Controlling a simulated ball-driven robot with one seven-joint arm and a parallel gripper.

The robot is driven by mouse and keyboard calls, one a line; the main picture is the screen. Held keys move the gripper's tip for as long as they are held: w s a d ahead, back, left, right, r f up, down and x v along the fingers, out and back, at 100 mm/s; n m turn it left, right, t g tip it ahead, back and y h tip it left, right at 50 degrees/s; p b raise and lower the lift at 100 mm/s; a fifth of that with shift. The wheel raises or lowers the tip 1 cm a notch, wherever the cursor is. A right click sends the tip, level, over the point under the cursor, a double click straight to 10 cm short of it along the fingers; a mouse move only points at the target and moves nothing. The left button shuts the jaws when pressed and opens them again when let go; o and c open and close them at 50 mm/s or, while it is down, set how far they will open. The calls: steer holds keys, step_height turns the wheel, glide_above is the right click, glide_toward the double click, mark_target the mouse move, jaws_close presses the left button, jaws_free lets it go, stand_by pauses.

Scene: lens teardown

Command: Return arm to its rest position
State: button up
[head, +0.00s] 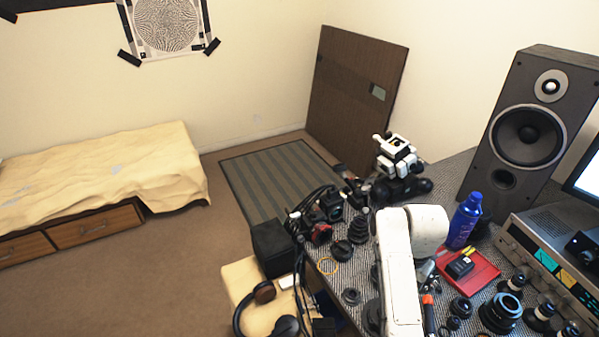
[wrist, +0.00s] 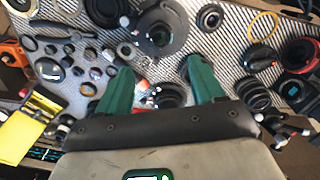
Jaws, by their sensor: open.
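My white arm (head: 400,275) reaches over the patterned work table in the head view. Its end is not clearly visible there. In the wrist view my gripper (wrist: 158,68) shows two green fingers spread wide apart, with nothing held between them. The fingers point over a table covered with lens parts. A large dark round lens part (wrist: 160,32) lies just beyond the fingertips, and another dark ring part is partly visible between the fingers. I cannot tell how high the fingers are above the parts.
A blue bottle (head: 465,220), a red tray (head: 470,270) and a tall speaker (head: 525,130) stand right of my arm. Camera gear (head: 325,205) and a thin yellow ring (head: 327,266) lie left. Headphones (head: 265,310) rest lower left. Open carpet lies beyond.

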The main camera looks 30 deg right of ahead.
steer(key=s+a+f+n+h+b, duration=0.1)
steer(key=s+a+f+n+b, duration=0.1)
steer(key=s+f+n, duration=0.3)
steer(key=s+a+n, duration=0.1)
steer(key=s, duration=0.3)
steer(key=shift+s+a+f, duration=0.2)
steer(key=shift+s+a, duration=0.1)
steer(key=s+a+n, duration=0.2)
steer(key=s+a, duration=0.1)
steer(key=s+a+f+n+b, duration=0.1)
steer(key=s+a+n, duration=0.1)
steer(key=s+a, duration=0.1)
steer(key=s+a+n+t+b, duration=0.1)
steer(key=s+a+n, duration=0.2)
steer(key=s, duration=0.1)
steer(key=shift+s+a+f+y, duration=0.25)
steer(key=shift+a+f+y, duration=0.05)
steer(key=shift+f+y, duration=0.1)
